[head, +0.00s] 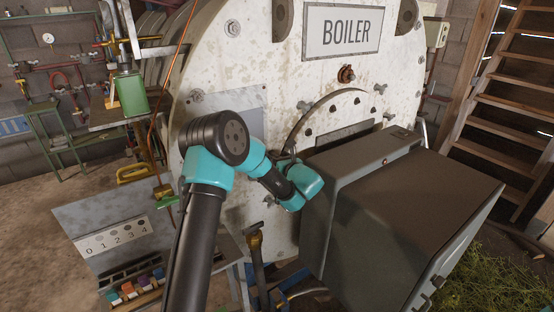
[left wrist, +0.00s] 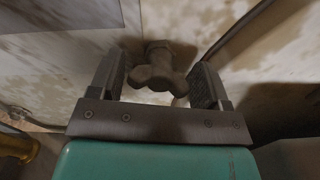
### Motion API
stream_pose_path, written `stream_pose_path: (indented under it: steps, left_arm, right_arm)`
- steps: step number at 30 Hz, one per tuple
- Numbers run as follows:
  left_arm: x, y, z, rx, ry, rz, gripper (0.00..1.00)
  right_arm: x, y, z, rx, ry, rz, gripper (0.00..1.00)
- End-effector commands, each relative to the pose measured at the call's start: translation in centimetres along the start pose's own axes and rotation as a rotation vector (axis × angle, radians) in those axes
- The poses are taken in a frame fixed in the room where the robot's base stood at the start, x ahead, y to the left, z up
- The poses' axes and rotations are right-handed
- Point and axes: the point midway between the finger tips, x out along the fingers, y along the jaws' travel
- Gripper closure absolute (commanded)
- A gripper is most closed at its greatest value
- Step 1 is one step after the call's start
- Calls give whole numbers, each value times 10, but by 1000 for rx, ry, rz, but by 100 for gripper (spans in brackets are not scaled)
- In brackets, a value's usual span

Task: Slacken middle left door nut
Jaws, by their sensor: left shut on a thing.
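The door nut (left wrist: 158,72) is a dull metal wing-shaped nut on a stud against the stained pale boiler face. My left gripper (left wrist: 160,82) has one finger on each side of it in the left wrist view and is shut on it. In the head view my left gripper (head: 284,160) reaches the left edge of the round boiler door (head: 330,108), and the wrist hides the nut there. Another door nut (head: 304,106) shows at the door's upper left, and one (head: 380,88) at its upper right. My right gripper is not in view.
A large dark grey box (head: 400,210) stands close right of my left wrist and covers the lower door. A board numbered 0 to 4 (head: 115,236) is at lower left. A green can (head: 132,93) is at upper left. Wooden stairs (head: 510,110) are at right.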

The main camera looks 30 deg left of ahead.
Motion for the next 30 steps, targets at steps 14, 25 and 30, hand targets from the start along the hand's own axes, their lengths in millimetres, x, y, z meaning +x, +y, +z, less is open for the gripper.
stream_pose_path:
  steps: [14, 25, 30]
  left_arm:
    - [0, 0, 0, -222, 0, 0, 53]
    - [0, 0, 0, -560, 0, 0, 53]
    - [0, 0, 0, -722, 0, 0, 53]
  right_arm:
    - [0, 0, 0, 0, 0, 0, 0]
    - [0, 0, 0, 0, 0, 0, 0]
    - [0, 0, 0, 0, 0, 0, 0]
